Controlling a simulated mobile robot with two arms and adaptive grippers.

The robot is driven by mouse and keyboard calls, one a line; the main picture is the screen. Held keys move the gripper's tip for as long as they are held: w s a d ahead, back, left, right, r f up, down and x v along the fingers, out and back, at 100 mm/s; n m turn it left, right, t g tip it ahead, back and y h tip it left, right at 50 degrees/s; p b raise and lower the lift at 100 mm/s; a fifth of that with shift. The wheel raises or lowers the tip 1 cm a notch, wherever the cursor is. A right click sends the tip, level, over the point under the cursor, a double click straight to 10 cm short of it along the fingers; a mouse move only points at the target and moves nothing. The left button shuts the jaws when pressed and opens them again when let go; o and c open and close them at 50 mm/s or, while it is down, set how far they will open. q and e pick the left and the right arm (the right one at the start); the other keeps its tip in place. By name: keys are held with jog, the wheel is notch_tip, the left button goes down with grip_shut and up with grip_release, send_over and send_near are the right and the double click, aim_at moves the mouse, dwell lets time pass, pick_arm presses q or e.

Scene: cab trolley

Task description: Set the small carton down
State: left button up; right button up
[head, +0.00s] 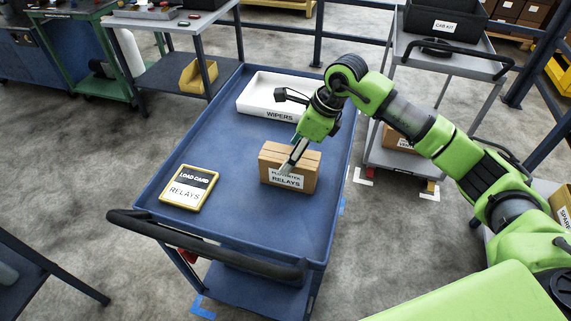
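The small carton (305,170) is a brown box with a white label reading RELAYS on its near face. It is over the middle right of the blue trolley's top tray (232,215), upright. I cannot tell whether its base touches the tray. My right gripper (290,160) reaches down to it from above, with one finger lying across the near face. The other finger is mostly hidden, and the gripper appears shut on the carton. My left gripper is not in view.
A white WIPERS bin (268,104) stands at the tray's far end. A yellow-edged load card (189,187) reading RELAYS lies left of the carton. The tray between and in front of them is clear. A dark handle (200,245) crosses the near end. A grey trolley (440,62) stands at the right.

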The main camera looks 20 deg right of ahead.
jog(key=v, duration=0.5)
jog(key=shift+f, duration=0.1)
dwell(0.3)
